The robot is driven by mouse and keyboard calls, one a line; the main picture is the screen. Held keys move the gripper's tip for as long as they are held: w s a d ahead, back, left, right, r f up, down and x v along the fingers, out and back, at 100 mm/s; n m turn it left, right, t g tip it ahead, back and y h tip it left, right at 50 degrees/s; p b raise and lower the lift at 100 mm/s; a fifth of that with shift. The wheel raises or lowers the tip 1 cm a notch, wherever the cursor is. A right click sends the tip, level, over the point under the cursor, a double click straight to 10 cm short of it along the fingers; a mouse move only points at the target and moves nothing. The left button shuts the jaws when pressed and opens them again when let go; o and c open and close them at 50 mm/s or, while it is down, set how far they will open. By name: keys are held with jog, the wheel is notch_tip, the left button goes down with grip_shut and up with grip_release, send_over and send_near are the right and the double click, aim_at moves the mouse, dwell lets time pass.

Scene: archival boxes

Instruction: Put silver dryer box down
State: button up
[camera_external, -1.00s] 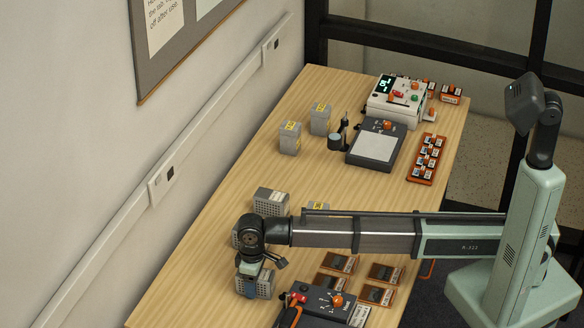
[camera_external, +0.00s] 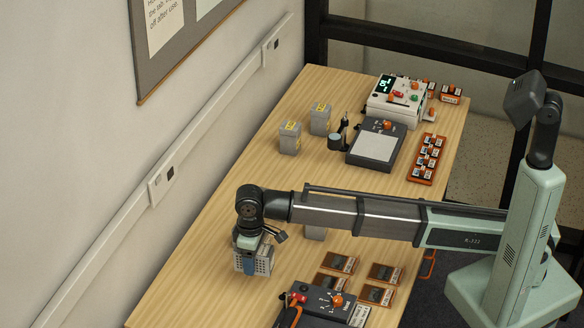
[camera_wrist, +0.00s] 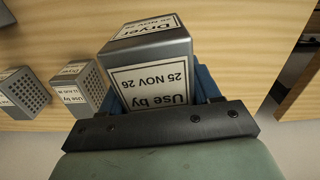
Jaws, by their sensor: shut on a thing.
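The silver dryer box (camera_wrist: 150,38) fills the top middle of the wrist view, with white labels reading "Dryer" and "Use by 25 NOV 26". My gripper (camera_wrist: 158,92) is shut on it, with blue fingers at its two sides. In the external view, the perforated side of the held box (camera_external: 265,262) shows beside my gripper (camera_external: 249,264), near the front left of the table. The box appears raised above the wood. Its underside is hidden.
Two perforated grey boxes, one nearer (camera_wrist: 79,84) and one at the left edge (camera_wrist: 24,92), stand on the table. Another grey box (camera_external: 315,233) is partly behind my arm. Orange-brown trays (camera_external: 338,262) and a dark device (camera_external: 318,303) lie to the right. Bare wood (camera_external: 190,285) shows at left.

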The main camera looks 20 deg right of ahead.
jog(key=shift+w+r, duration=0.1)
jog(key=shift+r, duration=0.2)
jog(key=shift+w+d, duration=0.15)
jog(key=shift+w, duration=0.2)
jog(key=w+d+m, duration=0.2)
jog(key=w+d, duration=0.4)
jog(key=w, duration=0.3)
jog(key=w+d+m, duration=0.1)
jog(key=w+d, duration=0.5)
jog(key=w, duration=0.3)
jog(key=n, duration=0.2)
send_over(291, 179)
jog(key=shift+f, duration=4.9)
jog(key=shift+f, duration=0.1)
jog(key=o, duration=1.3)
jog(key=shift+c, duration=0.2)
